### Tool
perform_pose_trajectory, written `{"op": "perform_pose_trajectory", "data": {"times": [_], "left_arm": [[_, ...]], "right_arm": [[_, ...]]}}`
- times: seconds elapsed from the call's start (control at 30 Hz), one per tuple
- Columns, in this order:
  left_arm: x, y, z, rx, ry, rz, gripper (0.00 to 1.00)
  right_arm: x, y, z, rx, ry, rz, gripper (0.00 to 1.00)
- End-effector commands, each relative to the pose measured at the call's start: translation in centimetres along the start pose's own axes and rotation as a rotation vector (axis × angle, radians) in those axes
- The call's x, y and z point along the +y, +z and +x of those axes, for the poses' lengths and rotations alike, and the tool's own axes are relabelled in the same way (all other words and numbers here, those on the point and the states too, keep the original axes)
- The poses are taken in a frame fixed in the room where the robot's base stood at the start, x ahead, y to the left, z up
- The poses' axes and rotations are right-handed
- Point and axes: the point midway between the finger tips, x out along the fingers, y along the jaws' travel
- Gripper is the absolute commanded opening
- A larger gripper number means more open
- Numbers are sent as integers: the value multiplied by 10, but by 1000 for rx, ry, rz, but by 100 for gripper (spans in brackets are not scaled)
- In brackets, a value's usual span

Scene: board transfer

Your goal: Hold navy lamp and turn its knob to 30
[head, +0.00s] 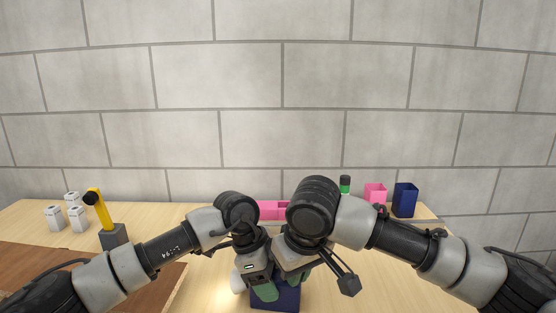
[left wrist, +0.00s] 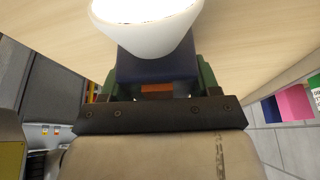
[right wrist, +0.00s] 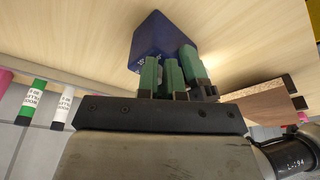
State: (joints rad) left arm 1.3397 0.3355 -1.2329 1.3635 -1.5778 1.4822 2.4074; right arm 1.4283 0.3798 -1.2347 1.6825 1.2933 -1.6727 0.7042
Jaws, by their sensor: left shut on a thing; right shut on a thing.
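The navy lamp (head: 276,299) is at the bottom middle of the head view, mostly behind my grippers. In the left wrist view its white shade (left wrist: 147,22) is at the top, below which my left gripper (left wrist: 157,85) is shut on the navy body (left wrist: 152,68) with green fingers on both sides. In the right wrist view the navy body (right wrist: 160,38) shows small pale markings on its face. My right gripper (right wrist: 172,75) is shut at that face, its green fingers hiding the knob. The dial reading is too small to tell.
A pink box (head: 375,193), a navy box (head: 405,199) and a green-black cylinder (head: 345,184) stand at the back right.

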Motion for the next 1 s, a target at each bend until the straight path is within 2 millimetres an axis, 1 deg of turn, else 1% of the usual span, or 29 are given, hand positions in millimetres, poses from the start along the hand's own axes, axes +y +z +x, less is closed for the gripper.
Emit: {"op": "perform_pose_trajectory", "data": {"times": [0.03, 0.5, 0.67, 0.87, 0.97, 1.0], "left_arm": [[0, -4, 0, 8, -2, 7, 44], [1, -4, 0, 7, -1, 9, 44], [1, -4, 0, 7, 0, 9, 44], [1, -3, 0, 6, -1, 7, 44], [0, -2, 0, 5, -2, 6, 44], [0, -2, 0, 4, -2, 5, 44]], "right_arm": [[-4, 3, 9, -16, -7, -6, 0], [-5, 2, 9, -13, -7, -4, 0], [-6, 4, 9, -14, -7, -5, 0], [-8, 10, 7, -17, -7, -5, 0], [-7, 8, 0, -15, -5, -3, 0], [-7, 6, -5, -13, -5, -2, 0]]}}
